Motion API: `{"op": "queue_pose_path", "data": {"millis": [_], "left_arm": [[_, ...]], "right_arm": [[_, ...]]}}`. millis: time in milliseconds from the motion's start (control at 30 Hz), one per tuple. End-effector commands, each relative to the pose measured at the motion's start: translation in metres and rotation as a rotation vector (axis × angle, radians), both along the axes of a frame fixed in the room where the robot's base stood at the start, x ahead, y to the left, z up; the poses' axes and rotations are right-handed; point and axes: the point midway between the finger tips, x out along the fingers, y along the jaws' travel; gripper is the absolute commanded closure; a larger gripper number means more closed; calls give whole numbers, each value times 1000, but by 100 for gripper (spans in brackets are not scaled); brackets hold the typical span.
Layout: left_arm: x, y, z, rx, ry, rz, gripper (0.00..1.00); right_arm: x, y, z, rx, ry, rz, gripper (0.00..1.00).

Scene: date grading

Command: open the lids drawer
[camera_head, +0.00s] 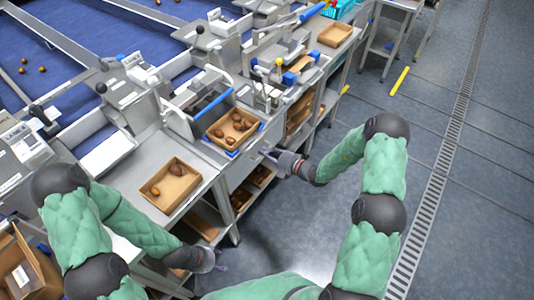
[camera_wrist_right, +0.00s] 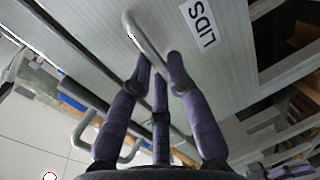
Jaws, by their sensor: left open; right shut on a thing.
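The lids drawer (camera_wrist_right: 222,65) has a pale grey front with a "LIDS" label (camera_wrist_right: 203,25) in the right wrist view. Its metal bar handle (camera_wrist_right: 133,32) runs down between the purple fingers of my right gripper (camera_wrist_right: 160,72). My right gripper is shut on this handle, and the fingers hide part of it. In the head view my right gripper (camera_head: 271,155) is at the bench's front face, below the counter edge. I cannot make out a gap around the drawer there. My left gripper (camera_head: 218,262) is open and empty, low in front of the bench.
A second loop handle (camera_wrist_right: 84,140) shows at left in the right wrist view. Cardboard trays with dates stand on the counter, one nearer (camera_head: 190,193) and one on a blue-cornered holder (camera_head: 211,133). Open shelves with boxes lie below. The floor (camera_head: 300,225) before the bench is clear.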

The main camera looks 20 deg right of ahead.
Motion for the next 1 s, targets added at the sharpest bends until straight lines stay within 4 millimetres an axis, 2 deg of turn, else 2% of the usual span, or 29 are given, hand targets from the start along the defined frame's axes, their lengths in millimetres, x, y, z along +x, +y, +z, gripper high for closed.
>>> {"op": "queue_pose_path", "data": {"millis": [167,367,700,1000], "left_arm": [[0,0,3,0,0,0,39],[0,0,15,0,0,0,39],[0,0,45,0,0,0,39],[0,0,60,0,0,0,39]], "right_arm": [[-5,-4,0,-1,2,-1,100],[-27,-22,1,2,5,-5,100],[-95,-76,2,0,7,-8,100],[-151,-118,0,0,4,-5,100]]}}
